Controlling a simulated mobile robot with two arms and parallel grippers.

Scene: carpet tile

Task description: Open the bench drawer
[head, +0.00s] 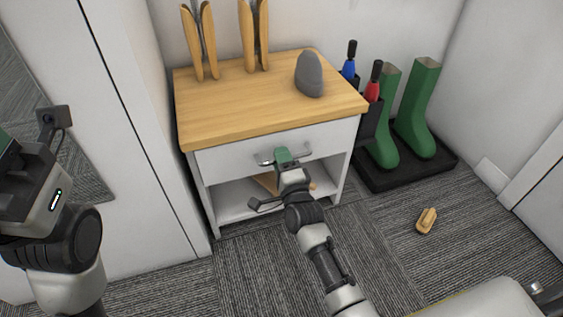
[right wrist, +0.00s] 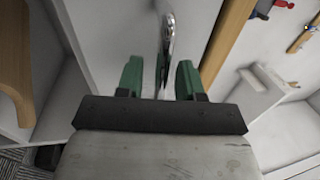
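The bench (head: 240,100) has a wooden top and a white body. Its white drawer (head: 228,158) sits flush in the front and looks shut. A silver bar handle (head: 304,151) crosses the drawer front; it also shows in the right wrist view (right wrist: 167,42). My right gripper (head: 283,157) is at the handle and hides its middle. In the right wrist view its green fingers (right wrist: 159,80) stand apart on either side of the bar, which lies nearer the right finger with a gap on the left. My left gripper (head: 6,142) is at the left edge, its fingers mostly cut off.
A grey rounded object (head: 310,74) and wooden shoe-tree-like pieces (head: 200,45) are on or above the bench top. Green boots (head: 417,112) stand on a black tray (head: 400,177) at right. A small wooden brush (head: 426,221) lies on the carpet. A white cabinet (head: 140,130) stands left.

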